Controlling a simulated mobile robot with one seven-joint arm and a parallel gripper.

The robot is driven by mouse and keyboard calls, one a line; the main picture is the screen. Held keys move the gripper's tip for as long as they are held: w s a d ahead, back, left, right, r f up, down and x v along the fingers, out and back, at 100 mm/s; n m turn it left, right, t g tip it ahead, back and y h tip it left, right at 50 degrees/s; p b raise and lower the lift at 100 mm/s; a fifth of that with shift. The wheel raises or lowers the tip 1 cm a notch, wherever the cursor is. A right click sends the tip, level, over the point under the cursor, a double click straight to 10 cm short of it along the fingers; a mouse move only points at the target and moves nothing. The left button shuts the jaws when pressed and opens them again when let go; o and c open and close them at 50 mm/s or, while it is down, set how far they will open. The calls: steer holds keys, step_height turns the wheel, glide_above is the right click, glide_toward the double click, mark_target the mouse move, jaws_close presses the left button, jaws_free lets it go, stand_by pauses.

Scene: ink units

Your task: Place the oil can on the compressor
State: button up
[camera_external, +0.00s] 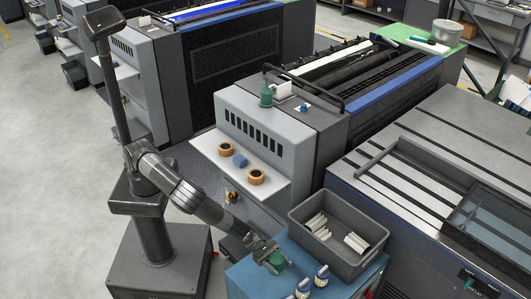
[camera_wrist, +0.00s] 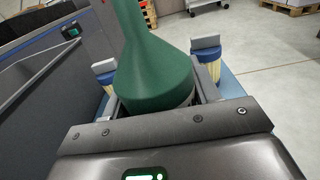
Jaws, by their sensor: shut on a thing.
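The green oil can (camera_wrist: 152,65) fills the middle of the wrist view, its narrow neck upward. My gripper (camera_wrist: 155,110) is shut around its lower body. In the external view my gripper (camera_external: 265,250) is at the bottom centre, with the green can (camera_external: 277,260) in it, over the left part of a blue-topped cabinet (camera_external: 243,277) that looks like the compressor. I cannot tell whether the can's base touches the top. The can's base is hidden by my gripper.
A grey bin (camera_external: 322,248) with white pieces stands right behind the can. Two blue-and-white cylinders (camera_external: 304,288) (camera_external: 322,276) stand in front and right. Another green can (camera_external: 266,96) stands on the press.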

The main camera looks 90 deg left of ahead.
steer(key=w+a+f, duration=0.2)
steer(key=w, duration=0.1)
steer(key=w+a+f, duration=0.1)
steer(key=w, duration=0.1)
steer(key=shift+a+f, duration=0.35)
steer(key=shift+a, duration=0.05)
steer(key=shift+w+f, duration=0.1)
steer(key=shift+f, duration=1.9)
steer(key=shift+f, duration=0.1)
steer(key=o, duration=1.2)
steer(key=shift+o, duration=0.2)
steer(key=shift+s+a, duration=0.15)
steer(key=shift+s, duration=0.05)
steer(key=v, duration=1.1)
steer(key=shift+s+a, duration=0.2)
